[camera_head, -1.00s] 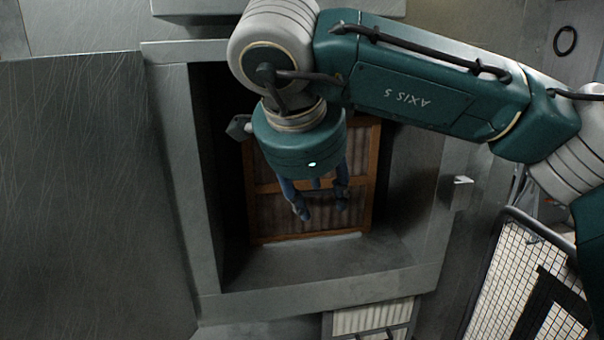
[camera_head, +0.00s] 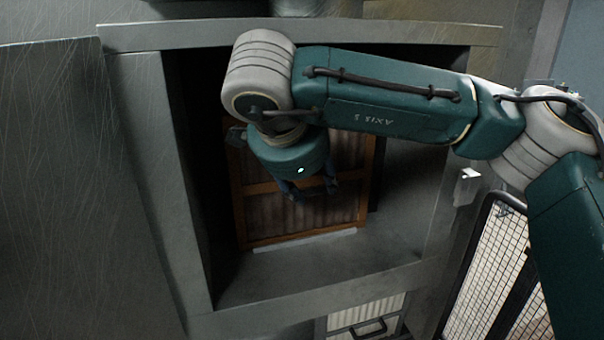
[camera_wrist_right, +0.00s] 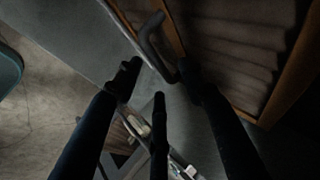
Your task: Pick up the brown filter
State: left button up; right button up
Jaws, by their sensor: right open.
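The brown filter (camera_head: 340,208) stands upright in the dark recess of the booth wall. It has an orange-brown frame with a crossbar and brown pleats. Its upper part is hidden behind my right arm. My right gripper (camera_head: 312,189) is open and empty in front of its middle, pointing down. In the right wrist view the filter (camera_wrist_right: 232,42) fills the upper right, and my open fingers (camera_wrist_right: 158,82) spread below and left of it. A dark curved bar, like a handle (camera_wrist_right: 150,38), shows close to the fingertips; I cannot tell whether they touch it. My left gripper is not in view.
The recess has a grey metal frame (camera_head: 150,180) and a bare sill (camera_head: 320,270) below the filter. A large grey panel (camera_head: 60,200) stands at the left. A mesh gate (camera_head: 488,265) is at the right. A pale vent with a dark handle (camera_head: 368,328) is below the sill.

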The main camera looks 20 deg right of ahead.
aim_at(317, 191)
jog(key=shift+p+x, duration=0.3)
jog(key=shift+x, duration=0.95)
jog(key=shift+w+d+f, duration=0.15)
jog(key=shift+d+f, duration=0.15)
jog(key=shift+f, duration=0.15)
jog(key=shift+a, duration=0.1)
jog(key=shift+c, duration=0.2)
grip_shut()
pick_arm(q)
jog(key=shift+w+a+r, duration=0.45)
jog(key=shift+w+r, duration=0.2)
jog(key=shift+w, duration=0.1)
pick_arm(e)
jog(key=shift+r, duration=0.1)
